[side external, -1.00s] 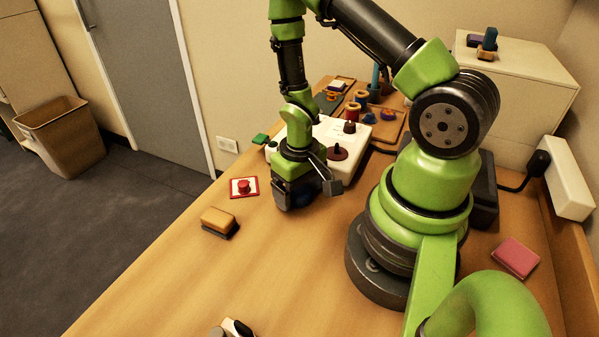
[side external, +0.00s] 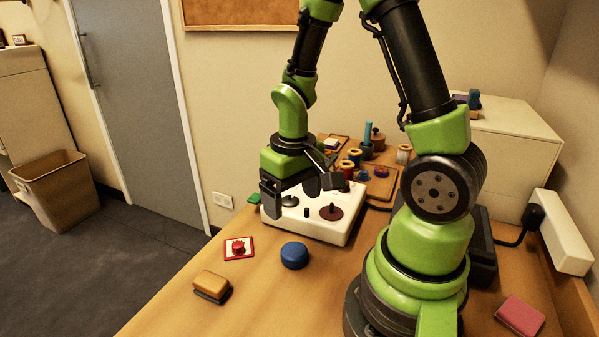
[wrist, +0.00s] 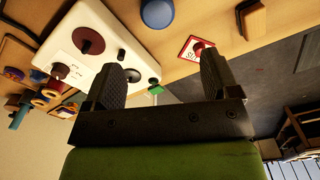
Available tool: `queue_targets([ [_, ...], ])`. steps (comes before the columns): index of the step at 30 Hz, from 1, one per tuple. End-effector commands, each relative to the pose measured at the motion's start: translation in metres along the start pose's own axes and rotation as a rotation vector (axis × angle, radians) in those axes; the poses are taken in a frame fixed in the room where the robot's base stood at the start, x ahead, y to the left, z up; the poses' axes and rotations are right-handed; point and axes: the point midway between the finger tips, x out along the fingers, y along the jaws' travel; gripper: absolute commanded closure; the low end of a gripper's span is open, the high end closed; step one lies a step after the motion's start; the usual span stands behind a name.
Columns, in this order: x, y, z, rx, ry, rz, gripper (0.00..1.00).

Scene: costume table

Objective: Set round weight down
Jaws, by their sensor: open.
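The round weight is a blue disc (side external: 294,255) lying flat on the wooden table (side external: 262,300), in front of the white control box (side external: 330,235). It also shows at the top of the wrist view (wrist: 157,13). My gripper (side external: 292,195) is above the table, behind the weight and over the left part of the white box, apart from the weight. In the wrist view my gripper (wrist: 160,82) is open, its two dark fingers spread with nothing between them.
A red button on a square plate (side external: 238,248) and a yellow and dark block (side external: 212,286) lie left of the weight. Spools (side external: 354,157) and pegs stand behind the box. A pink block (side external: 520,315) lies at the right. The table in front of the weight is clear.

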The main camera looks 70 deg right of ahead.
Motion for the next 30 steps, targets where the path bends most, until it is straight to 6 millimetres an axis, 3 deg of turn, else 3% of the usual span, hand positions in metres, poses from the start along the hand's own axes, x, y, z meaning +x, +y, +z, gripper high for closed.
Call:
queue_targets([
  [7, -0.078, -0.025, 0.007, 0.005, 0.200, -0.083, 0.18],
  [12, -0.132, -0.042, 0.036, -0.002, 0.344, -0.195, 0.18],
  [15, -0.154, -0.048, 0.056, -0.011, 0.409, -0.266, 0.18],
  [22, -0.178, -0.053, 0.087, -0.033, 0.490, -0.373, 0.18],
  [30, -0.181, -0.054, 0.091, -0.035, 0.497, -0.388, 0.18],
])
